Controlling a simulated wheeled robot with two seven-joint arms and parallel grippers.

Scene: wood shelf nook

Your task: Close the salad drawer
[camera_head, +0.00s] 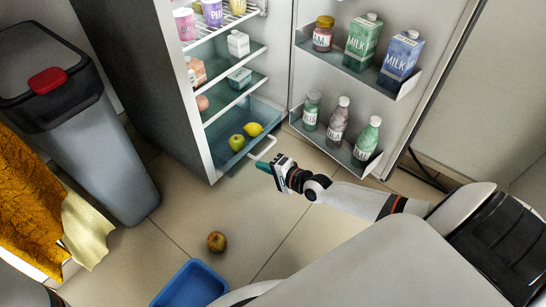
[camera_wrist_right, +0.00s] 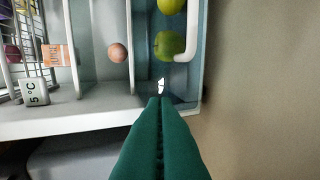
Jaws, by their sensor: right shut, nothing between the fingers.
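The salad drawer (camera_head: 224,127) is the pale blue bin at the bottom of the open fridge. Its inside shows from above, with a green apple (camera_head: 237,142) and a lemon (camera_head: 253,129) in it. I cannot tell exactly how far it is out. Its white bar handle (camera_head: 264,149) is at the front; the handle also shows in the right wrist view (camera_wrist_right: 193,42). My right gripper (camera_head: 264,167), with green fingers, is shut and empty just in front of the handle. In the right wrist view its fingertips (camera_wrist_right: 160,101) point toward the drawer's front corner; contact is unclear.
The fridge door (camera_head: 345,85) stands open on the right, its racks holding cartons and bottles. A grey bin (camera_head: 95,150) with a red tab stands left.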

